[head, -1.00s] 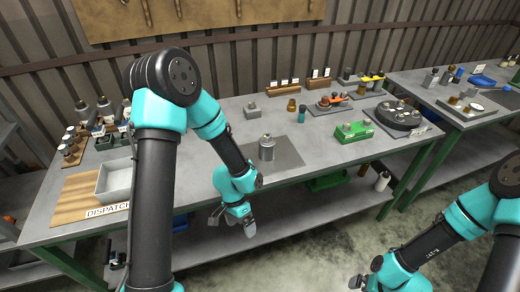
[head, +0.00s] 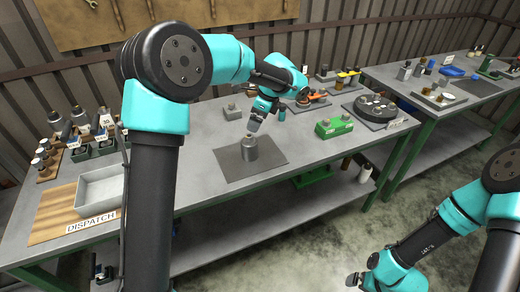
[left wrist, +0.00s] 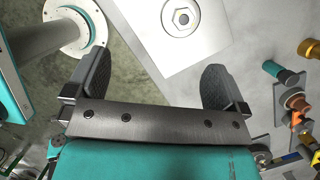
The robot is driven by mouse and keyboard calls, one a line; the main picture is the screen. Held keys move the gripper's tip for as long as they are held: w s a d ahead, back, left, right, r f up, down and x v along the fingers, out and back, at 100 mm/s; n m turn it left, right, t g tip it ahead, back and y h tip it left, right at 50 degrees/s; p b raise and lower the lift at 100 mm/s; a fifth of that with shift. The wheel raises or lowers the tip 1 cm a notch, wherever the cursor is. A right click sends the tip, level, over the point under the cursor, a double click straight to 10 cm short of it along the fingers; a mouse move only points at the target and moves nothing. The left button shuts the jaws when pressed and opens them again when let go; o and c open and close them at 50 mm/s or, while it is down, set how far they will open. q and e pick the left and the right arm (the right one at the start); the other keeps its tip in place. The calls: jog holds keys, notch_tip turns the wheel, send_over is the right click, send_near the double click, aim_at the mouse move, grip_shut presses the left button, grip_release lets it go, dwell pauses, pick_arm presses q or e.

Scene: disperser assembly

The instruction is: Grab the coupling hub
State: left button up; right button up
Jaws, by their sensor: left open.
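No label picks out the coupling hub; the likeliest part is a grey metal cylinder with a narrower top (head: 249,149), upright on a dark mat (head: 272,162). In the left wrist view a round grey top with a hexagonal centre (left wrist: 181,18) shows beyond the fingers, apparently the same part. My left gripper (head: 254,124) is over the bench, just above and close to the cylinder in the head view. Its two fingers (left wrist: 157,85) are apart with nothing between them. My right gripper (head: 356,281) is low at the bottom, away from the bench; its jaws are unclear.
A grey tray (head: 84,205) and bottles stand at the left. A green fixture (head: 334,126), a black round fixture (head: 375,106) and orange parts (head: 312,97) stand right.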

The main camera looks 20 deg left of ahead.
aim_at(251, 137)
pick_arm(q)
jog(key=shift+m+t+y, duration=0.4)
jog(key=shift+m+t, duration=0.1)
jog(key=r, duration=0.1)
jog(key=w+d+r, duration=0.1)
jog(key=w+r, duration=0.1)
jog(key=shift+w+d+r, duration=0.15)
jog(key=shift+w+r, duration=0.1)
jog(key=shift+r, duration=0.1)
jog(key=shift+f, duration=0.1)
jog(key=x, duration=1.2)
jog(key=shift+f, duration=0.1)
jog(key=shift+f, duration=0.1)
jog(key=shift+d+x, duration=0.2)
jog(key=shift+x, duration=1.05)
jog(key=shift+d+x, duration=0.2)
jog(key=shift+x, duration=1.05)
jog(key=shift+f, duration=0.2)
jog(key=shift+c, duration=0.2)
